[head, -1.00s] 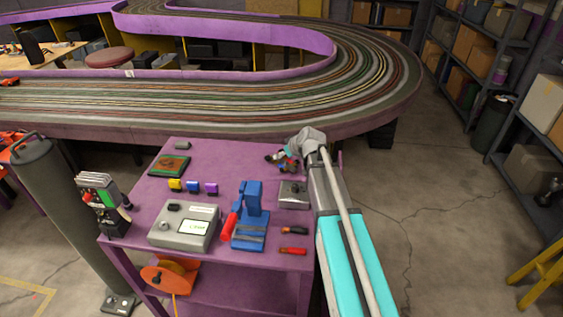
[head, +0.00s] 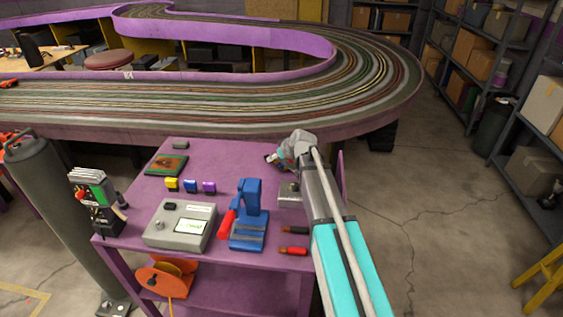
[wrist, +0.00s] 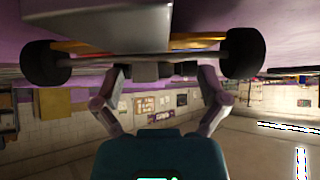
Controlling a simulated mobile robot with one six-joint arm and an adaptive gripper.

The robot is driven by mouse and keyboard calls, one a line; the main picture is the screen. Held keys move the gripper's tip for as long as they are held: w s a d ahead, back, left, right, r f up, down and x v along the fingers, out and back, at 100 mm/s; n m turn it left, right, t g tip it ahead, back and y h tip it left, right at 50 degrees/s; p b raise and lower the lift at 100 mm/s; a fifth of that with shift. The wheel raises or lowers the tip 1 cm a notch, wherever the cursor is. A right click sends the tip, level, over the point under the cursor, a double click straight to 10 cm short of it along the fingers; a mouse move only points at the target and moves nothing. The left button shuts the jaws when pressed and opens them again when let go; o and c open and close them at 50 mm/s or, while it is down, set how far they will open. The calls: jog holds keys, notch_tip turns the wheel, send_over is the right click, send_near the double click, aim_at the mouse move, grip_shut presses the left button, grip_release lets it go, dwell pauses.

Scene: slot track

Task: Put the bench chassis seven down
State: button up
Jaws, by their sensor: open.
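In the wrist view a chassis with two black wheels (wrist: 243,54) fills the upper part, with yellow-orange strips and a dark middle section. My gripper (wrist: 160,75) has its two fingers spread, one on each side of that middle section; I cannot tell whether they touch it. In the head view my gripper (head: 279,158) is low over the far right part of the purple bench (head: 235,160). It hides most of the chassis there. Whether the wheels rest on the bench is unclear.
A grey metal block (head: 289,191) lies just in front of my gripper and also shows in the wrist view (wrist: 95,22). A blue press (head: 249,212), a grey meter box (head: 180,224) and small coloured blocks (head: 191,186) stand further left. The slot track (head: 230,105) runs behind.

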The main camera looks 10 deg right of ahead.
aim_at(285, 166)
dwell(0.3)
grip_shut()
dwell(0.3)
jog(key=shift+r, duration=0.25)
notch_tip(285, 166, up, 2)
jog(key=p, duration=0.3)
jog(key=shift+r, duration=0.2)
jog(key=s+f+p+v, duration=0.1)
jog(key=p+v, duration=0.4)
jog(key=v, duration=0.3)
jog(key=s+f+p+v, duration=0.1)
jog(key=p+v, duration=0.4)
jog(key=v, duration=0.4)
jog(key=shift+s+a, duration=0.3)
jog(key=shift+a, duration=0.1)
